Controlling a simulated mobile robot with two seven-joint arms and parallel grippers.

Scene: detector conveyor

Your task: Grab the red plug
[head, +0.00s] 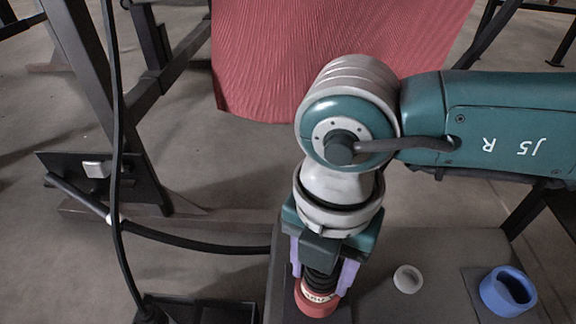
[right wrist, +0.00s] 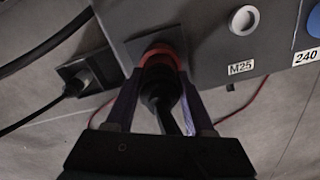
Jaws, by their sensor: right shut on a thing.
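The red plug (head: 317,299) has a red ring-shaped end and a black ribbed body. It is at the bottom centre of the head view, on or just over the grey box. My right gripper (head: 322,280) points down, with its two purple fingers shut on the plug from both sides. In the right wrist view the red end (right wrist: 161,55) lies between the fingers against a dark square plate on the box, with the black body towards me. I cannot tell whether it is seated in a socket. My left gripper is not in view.
The grey box (head: 440,262) carries a white round socket (head: 407,279) and a blue round socket (head: 508,291) right of the plug. Labels "M25" and "240" show in the right wrist view. A black cable (head: 190,243) hangs at left. A red curtain (head: 300,40) is behind.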

